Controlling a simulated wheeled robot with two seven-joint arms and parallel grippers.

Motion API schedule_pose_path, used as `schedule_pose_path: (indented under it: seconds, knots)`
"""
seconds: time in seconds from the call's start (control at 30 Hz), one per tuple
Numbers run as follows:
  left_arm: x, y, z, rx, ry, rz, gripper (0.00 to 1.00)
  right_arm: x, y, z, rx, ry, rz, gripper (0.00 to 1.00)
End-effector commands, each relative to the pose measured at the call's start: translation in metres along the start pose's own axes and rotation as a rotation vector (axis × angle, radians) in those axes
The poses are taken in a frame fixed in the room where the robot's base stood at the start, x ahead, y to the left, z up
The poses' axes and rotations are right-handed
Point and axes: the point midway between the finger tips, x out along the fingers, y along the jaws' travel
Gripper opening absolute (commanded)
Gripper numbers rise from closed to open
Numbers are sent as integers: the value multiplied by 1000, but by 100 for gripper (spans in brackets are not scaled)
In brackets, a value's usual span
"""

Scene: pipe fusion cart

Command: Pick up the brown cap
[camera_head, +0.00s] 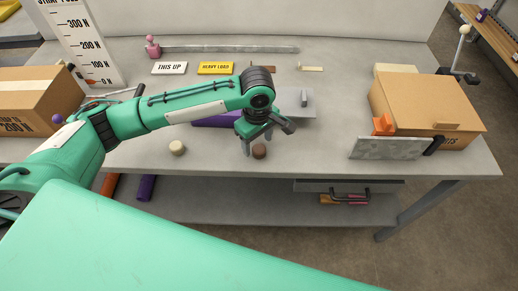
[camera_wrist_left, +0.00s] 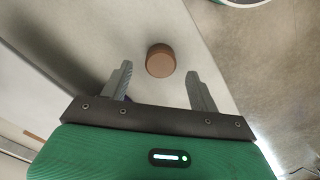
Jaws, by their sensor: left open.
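The brown cap (camera_head: 259,151) is a small round piece on the grey bench top, near its front edge. In the left wrist view the cap (camera_wrist_left: 160,60) lies just beyond the fingertips, about midway between them and touching neither. My left gripper (camera_head: 257,150) points down over the bench at the cap. In the left wrist view my left gripper (camera_wrist_left: 156,72) has its two grey fingers apart with nothing between them. My right gripper is not in either view.
A cream cap (camera_head: 177,148) lies left of the brown one. A purple piece (camera_head: 215,121) and a grey block (camera_head: 303,98) lie behind my left gripper. A cardboard box (camera_head: 425,100) and grey plate (camera_head: 385,148) stand right. The bench front has a drawer (camera_head: 320,187).

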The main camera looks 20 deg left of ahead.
Motion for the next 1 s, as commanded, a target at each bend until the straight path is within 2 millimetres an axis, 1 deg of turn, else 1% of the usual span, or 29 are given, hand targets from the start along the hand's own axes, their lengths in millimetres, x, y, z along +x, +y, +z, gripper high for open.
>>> schedule_pose_path:
  seconds: [0.03,0.1,0.17,0.4,0.43,0.57,0.6,0.67,1.0]
  knots:
    - [7,-1,0,-1,0,-3,61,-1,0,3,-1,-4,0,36]
    - [15,0,0,0,0,-1,61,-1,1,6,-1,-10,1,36]
    - [19,0,0,0,0,0,61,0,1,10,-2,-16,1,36]
    - [22,0,0,0,0,1,61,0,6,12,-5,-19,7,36]
    - [22,0,0,0,0,1,59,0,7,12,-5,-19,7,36]
    - [22,0,0,0,0,1,34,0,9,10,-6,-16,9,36]
    - [22,0,0,0,0,1,26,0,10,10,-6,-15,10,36]
    - [22,0,0,0,0,1,14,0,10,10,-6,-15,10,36]
    - [19,0,0,1,0,1,14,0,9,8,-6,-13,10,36]
